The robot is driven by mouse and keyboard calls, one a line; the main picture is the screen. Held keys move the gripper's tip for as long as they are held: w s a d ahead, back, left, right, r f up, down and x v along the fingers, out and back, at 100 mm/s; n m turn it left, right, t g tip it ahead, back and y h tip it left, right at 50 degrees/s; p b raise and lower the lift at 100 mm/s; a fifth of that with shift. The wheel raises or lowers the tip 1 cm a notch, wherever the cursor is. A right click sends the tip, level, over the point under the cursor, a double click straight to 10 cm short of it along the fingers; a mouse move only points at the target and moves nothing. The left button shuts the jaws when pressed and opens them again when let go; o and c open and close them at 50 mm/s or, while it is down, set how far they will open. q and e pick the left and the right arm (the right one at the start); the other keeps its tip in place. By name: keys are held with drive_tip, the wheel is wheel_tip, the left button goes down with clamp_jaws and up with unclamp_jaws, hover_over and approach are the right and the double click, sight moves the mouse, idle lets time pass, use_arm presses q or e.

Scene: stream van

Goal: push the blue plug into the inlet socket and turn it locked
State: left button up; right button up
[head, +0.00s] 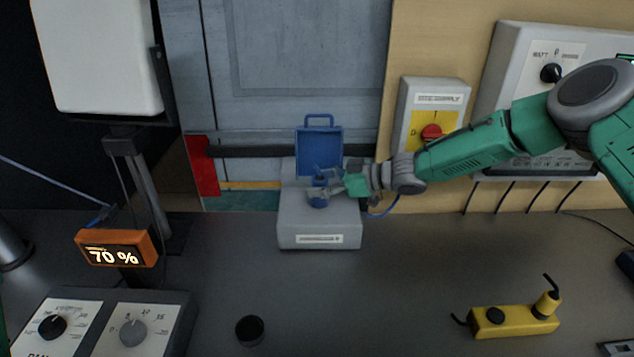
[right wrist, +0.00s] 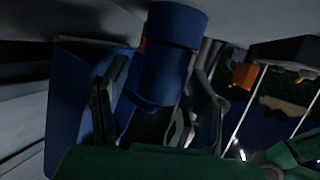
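The grey inlet box (head: 299,228) stands at the middle back of the counter with its blue lid (head: 319,150) raised. The blue plug (head: 319,199) is upright over the top of the box, in front of the lid. My right gripper (head: 322,190) reaches in from the right, with its fingers on either side of the plug, and looks shut on it. In the right wrist view the plug (right wrist: 165,60) fills the middle between the two fingers. The socket opening is hidden behind the plug and fingers, so I cannot tell how deep the plug sits. My left gripper is not in view.
A supply switch box (head: 457,96) with a red knob is on the wall at right. A yellow device (head: 515,320) lies front right, and a black knob-like cylinder (head: 250,330) front centre. An orange display (head: 117,248) reads 70 % at left.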

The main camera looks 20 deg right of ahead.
drive_tip(key=v, duration=1.2)
drive_tip(key=shift+w+d, duration=0.2)
drive_tip(key=shift+r, duration=0.1)
